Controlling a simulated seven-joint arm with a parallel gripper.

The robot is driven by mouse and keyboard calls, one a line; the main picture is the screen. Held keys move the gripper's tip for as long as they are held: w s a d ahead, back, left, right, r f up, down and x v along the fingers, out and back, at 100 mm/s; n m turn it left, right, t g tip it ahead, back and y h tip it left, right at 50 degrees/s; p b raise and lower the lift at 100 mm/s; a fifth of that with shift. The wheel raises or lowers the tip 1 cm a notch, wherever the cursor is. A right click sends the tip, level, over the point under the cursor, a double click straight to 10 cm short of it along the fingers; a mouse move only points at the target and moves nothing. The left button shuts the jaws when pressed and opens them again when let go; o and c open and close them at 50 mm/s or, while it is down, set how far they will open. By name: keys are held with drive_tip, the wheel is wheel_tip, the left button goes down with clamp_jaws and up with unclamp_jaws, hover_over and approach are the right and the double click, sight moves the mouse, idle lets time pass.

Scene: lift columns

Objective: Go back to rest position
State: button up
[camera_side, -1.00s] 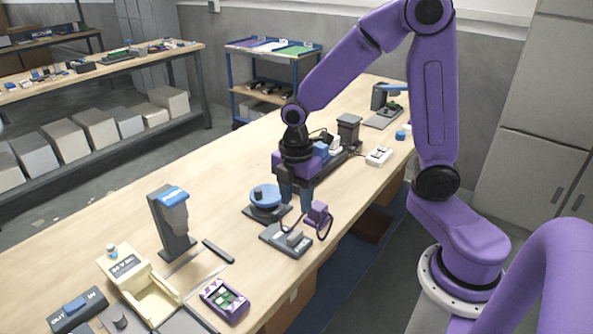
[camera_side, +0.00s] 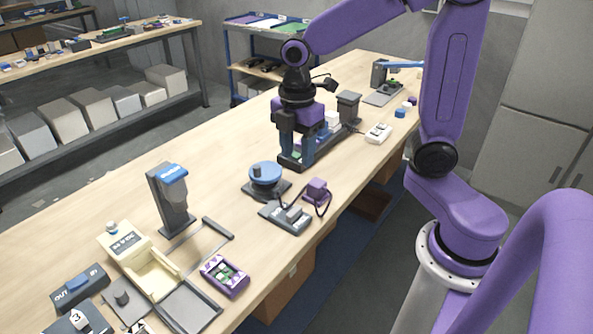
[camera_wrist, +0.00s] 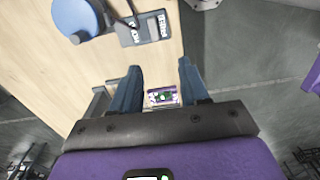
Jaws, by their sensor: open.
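My gripper (camera_side: 298,157) hangs fingers-down over the bench (camera_side: 215,185) in the side view, its blue-grey fingers apart and empty. It overlaps the near part of a long black device with a dark column (camera_side: 348,105); I cannot tell the exact gap. In the wrist view my gripper (camera_wrist: 160,75) shows two spread fingers with nothing held. Between and beyond them lies the small purple box with a green board (camera_wrist: 162,96), far below. It also shows in the side view (camera_side: 225,275) at the bench's near edge.
A blue round turntable (camera_side: 265,175) and a grey block unit with a purple plug (camera_side: 316,188) stand near my gripper. A stand with a blue top (camera_side: 171,200), a cream device (camera_side: 140,260) and a white switch box (camera_side: 378,133) are also on the bench. The air above is clear.

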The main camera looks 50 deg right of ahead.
drive_tip(key=s+f+m, duration=0.1)
drive_tip(key=s+m, duration=0.4)
drive_tip(key=s, duration=1.3)
drive_tip(key=shift+s+a+f, duration=0.3)
drive_tip(key=shift+a, duration=0.15)
